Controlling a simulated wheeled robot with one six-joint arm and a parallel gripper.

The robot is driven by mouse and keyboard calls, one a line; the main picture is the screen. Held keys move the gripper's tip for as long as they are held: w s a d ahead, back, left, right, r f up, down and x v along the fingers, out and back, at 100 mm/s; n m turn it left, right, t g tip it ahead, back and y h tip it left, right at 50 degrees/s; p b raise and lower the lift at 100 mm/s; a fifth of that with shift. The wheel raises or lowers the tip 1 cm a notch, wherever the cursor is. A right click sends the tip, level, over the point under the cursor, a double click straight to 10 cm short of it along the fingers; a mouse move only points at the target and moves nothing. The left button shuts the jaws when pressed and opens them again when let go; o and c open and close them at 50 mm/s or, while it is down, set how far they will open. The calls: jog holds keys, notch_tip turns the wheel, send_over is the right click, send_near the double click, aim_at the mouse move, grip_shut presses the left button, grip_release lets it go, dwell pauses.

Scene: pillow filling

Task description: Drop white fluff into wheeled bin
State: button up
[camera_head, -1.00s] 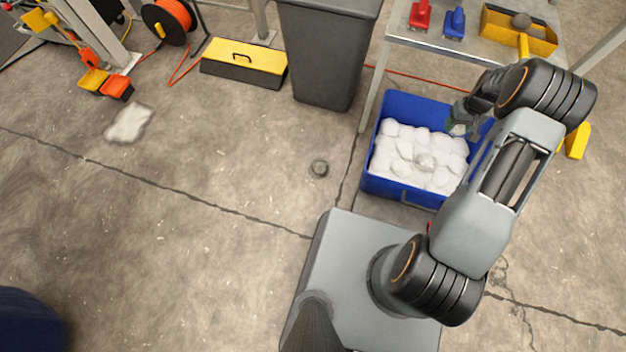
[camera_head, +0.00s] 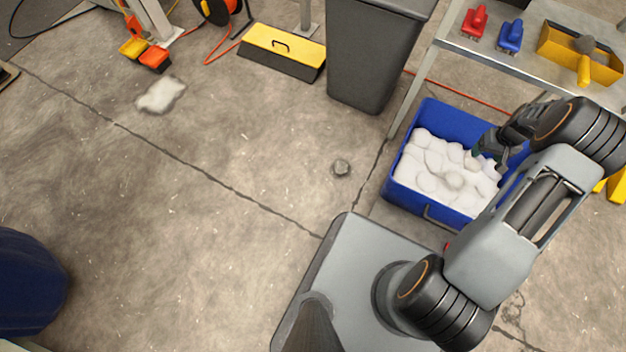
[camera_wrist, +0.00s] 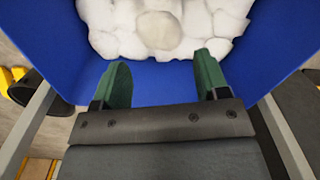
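White fluff (camera_head: 432,172) lies in rounded clumps inside a blue crate (camera_head: 402,198) on the floor. The fluff also shows at the top of the wrist view (camera_wrist: 165,30), between blue crate walls (camera_wrist: 65,60). My gripper (camera_head: 484,160) is over the right part of the crate. In the wrist view its two green fingers (camera_wrist: 162,78) stand wide apart with nothing between them. The fluff lies ahead of the fingertips; I cannot tell whether they touch it. A tall dark grey bin (camera_head: 372,60) stands behind and left of the crate; no wheels are visible on it.
A metal table (camera_head: 530,65) with tools stands behind the crate. A dark blue object (camera_head: 30,280) is at lower left. The middle floor is mostly clear.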

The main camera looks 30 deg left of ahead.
aim_at(475, 163)
jog(key=shift+o, duration=1.3)
notch_tip(475, 163, up, 14)
jog(key=p, duration=0.5)
jog(key=shift+f, duration=0.1)
